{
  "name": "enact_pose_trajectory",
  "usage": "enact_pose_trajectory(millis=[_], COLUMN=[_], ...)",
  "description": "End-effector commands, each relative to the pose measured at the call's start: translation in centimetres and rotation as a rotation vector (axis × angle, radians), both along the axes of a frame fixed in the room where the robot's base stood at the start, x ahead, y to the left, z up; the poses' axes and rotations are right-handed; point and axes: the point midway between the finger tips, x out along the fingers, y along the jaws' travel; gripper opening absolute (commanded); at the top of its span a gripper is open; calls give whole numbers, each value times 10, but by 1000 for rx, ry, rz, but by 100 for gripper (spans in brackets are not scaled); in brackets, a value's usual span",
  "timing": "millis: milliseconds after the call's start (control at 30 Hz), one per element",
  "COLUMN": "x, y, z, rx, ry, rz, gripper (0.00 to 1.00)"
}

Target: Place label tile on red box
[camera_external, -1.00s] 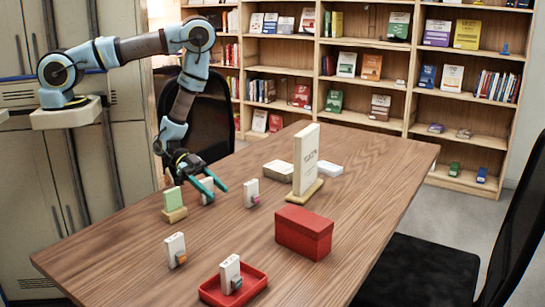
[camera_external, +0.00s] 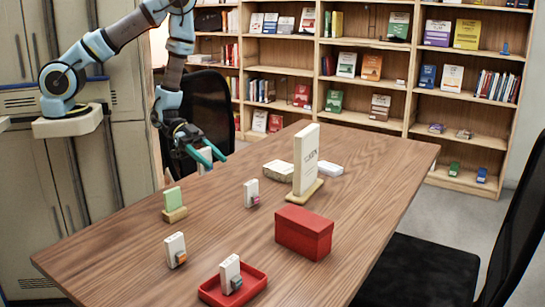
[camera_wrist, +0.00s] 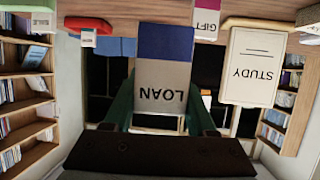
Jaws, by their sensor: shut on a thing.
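My gripper (camera_external: 207,158) is shut on a pale label tile and holds it above the far left part of the table. In the wrist view the tile (camera_wrist: 162,85) reads LOAN, appears upside down and has a blue block at one end. In the external view the tile (camera_external: 206,154) is partly hidden by the green fingers. The closed red box (camera_external: 304,232) stands on the table, to the right of and nearer the camera than my gripper. Its lid is bare.
A tall white STUDY sign (camera_external: 306,160) stands behind the red box. A pink-footed tile (camera_external: 251,192), a green tile on a stand (camera_external: 173,200) and an orange-footed tile (camera_external: 175,248) stand apart. A red tray (camera_external: 259,289) at the front holds another tile.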

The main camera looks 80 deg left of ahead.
Motion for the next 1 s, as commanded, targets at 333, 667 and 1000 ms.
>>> enact_pose_trajectory(millis=[333, 667, 1000], x=[77, 171, 204], y=[-81, -209, -270], z=[-1, 45, 88], rx=[-1, 0, 1], ry=[-15, -13, -2], rz=[-182, -304, -303], gripper=[1, 1, 1])
